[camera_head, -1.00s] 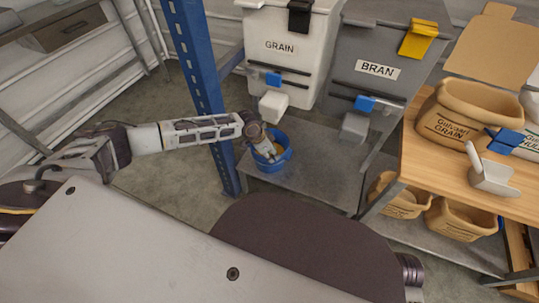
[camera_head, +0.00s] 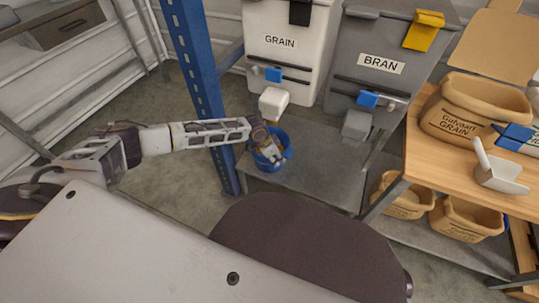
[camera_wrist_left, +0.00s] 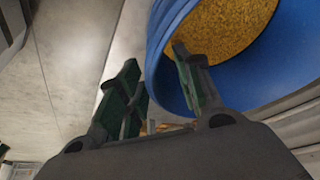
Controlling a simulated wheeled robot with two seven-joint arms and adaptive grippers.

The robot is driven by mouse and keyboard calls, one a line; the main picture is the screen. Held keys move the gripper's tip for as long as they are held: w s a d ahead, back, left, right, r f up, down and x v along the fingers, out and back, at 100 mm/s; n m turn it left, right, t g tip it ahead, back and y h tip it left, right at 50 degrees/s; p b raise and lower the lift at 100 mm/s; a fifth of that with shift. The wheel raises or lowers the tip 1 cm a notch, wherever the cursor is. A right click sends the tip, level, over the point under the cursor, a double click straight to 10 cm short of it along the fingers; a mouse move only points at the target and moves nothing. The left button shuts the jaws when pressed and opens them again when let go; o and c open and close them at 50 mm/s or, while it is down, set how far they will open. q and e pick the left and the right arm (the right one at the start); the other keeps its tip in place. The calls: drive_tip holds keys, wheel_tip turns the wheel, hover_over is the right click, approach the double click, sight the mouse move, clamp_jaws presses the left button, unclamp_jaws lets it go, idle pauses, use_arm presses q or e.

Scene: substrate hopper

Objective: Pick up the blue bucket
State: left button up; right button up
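The blue bucket (camera_head: 286,153) stands on a grey low platform (camera_head: 318,172) below the hoppers. It also fills the upper right of the left wrist view (camera_wrist_left: 158,45), with golden grain (camera_wrist_left: 228,25) inside. My left gripper (camera_head: 273,155) is at the bucket's top and covers part of it. In the left wrist view my left gripper (camera_wrist_left: 157,60) has its fingers apart. The right finger overlaps the bucket's inside and the left finger is outside the wall, so the rim lies between them. A gap shows by the left finger. My right gripper is not in view.
A white GRAIN hopper (camera_head: 285,60) and a grey BRAN hopper (camera_head: 375,85) stand behind the bucket. A blue post (camera_head: 195,85) rises close to its left. A wooden table (camera_head: 440,165) with a sack (camera_head: 470,105) and a scoop (camera_head: 498,175) is at right.

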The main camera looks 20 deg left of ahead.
use_arm(q)
drive_tip(key=shift+w+d+f, duration=0.1)
drive_tip(key=shift+f, duration=0.1)
idle(0.4)
clamp_jaws()
drive_tip(key=shift+r, duration=0.15)
